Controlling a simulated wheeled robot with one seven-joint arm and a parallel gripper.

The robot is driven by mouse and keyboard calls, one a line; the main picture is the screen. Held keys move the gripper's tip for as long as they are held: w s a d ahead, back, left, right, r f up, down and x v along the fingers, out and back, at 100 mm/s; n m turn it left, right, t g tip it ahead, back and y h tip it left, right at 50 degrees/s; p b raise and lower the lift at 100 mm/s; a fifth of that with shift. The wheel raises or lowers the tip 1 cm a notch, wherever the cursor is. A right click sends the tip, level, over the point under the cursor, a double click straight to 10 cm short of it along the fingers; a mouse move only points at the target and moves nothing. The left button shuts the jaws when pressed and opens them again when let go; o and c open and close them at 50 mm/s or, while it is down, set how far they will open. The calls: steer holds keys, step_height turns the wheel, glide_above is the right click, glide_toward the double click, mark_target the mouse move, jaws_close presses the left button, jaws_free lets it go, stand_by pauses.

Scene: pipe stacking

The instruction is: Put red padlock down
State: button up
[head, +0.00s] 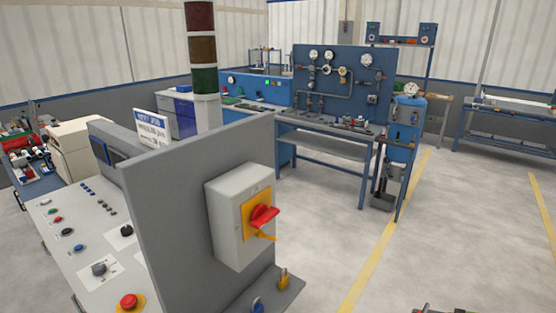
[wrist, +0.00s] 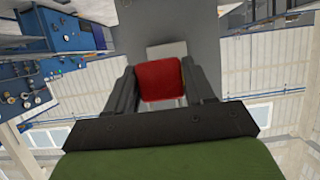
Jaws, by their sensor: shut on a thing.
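The red padlock (wrist: 160,79) is between the two dark fingers of my gripper (wrist: 161,88) in the wrist view. My gripper is shut on it. A pale shackle shows below its red body. In the head view I cannot make out the red padlock or my gripper. There, a grey ledge (head: 283,294) juts out at the foot of an upright grey panel (head: 165,210). A yellow padlock (head: 284,280) and a blue padlock (head: 258,305) are on the ledge; the blue one is partly cut off by the frame.
A grey switch box (head: 226,223) with a red rotary handle (head: 264,216) sticks out from the panel above the ledge. A control desk (head: 85,235) with buttons lies left of the panel. A blue workbench (head: 330,130) stands behind. The floor (head: 400,270) to the right is mostly clear.

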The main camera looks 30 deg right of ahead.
steer(key=w+a+f+n+g+y, duration=0.1)
steer(key=w+a+f+n+y, duration=0.1)
steer(key=w+a, duration=0.65)
steer(key=w+a+f+n+g+y, duration=0.1)
steer(key=w+a+y, duration=0.15)
steer(key=w, duration=1.05)
steer(key=w+a+f+n+g+y, duration=0.1)
steer(key=w+a, duration=0.3)
steer(key=a, duration=0.6)
steer(key=w+a+f+n+g, duration=0.2)
steer(key=w+a+f, duration=0.1)
steer(key=a, duration=0.7)
steer(key=shift+w+a+f+n+y, duration=0.2)
steer(key=shift+w+f+n+y, duration=0.2)
steer(key=shift+f, duration=0.25)
